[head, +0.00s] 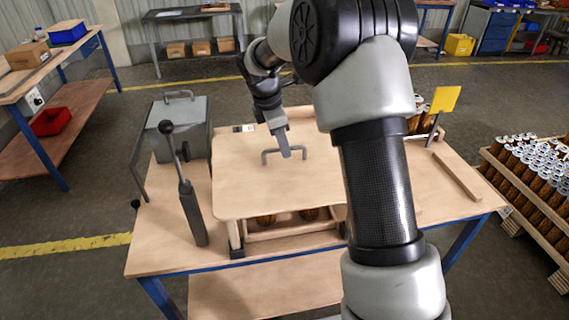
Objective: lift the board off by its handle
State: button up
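The board (245,198) is a flat light wooden sheet with rounded corners. It lies on top of a wooden crate (290,229) on the workbench, and parts of brown cartridges show through the crate's front gap. A grey bar handle (265,157) stands up near the middle of the board. My gripper (285,152) points down at the handle, with its fingertips at or very near the bar. I cannot tell whether the fingers are closed around it. My arm hides the board's right part.
A grey box machine (180,128) and an upright lever (184,180) stand left of the board. A yellow plate on a post (444,100) and a wooden strip (457,176) are at the right. A pallet of cartridges (535,170) stands on the floor at the far right.

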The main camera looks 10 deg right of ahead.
jog(key=x, duration=0.3)
jog(key=shift+f, duration=0.1)
grip_shut()
jog(key=shift+s+f, duration=0.1)
jog(key=shift+s, duration=0.1)
dwell(1.0)
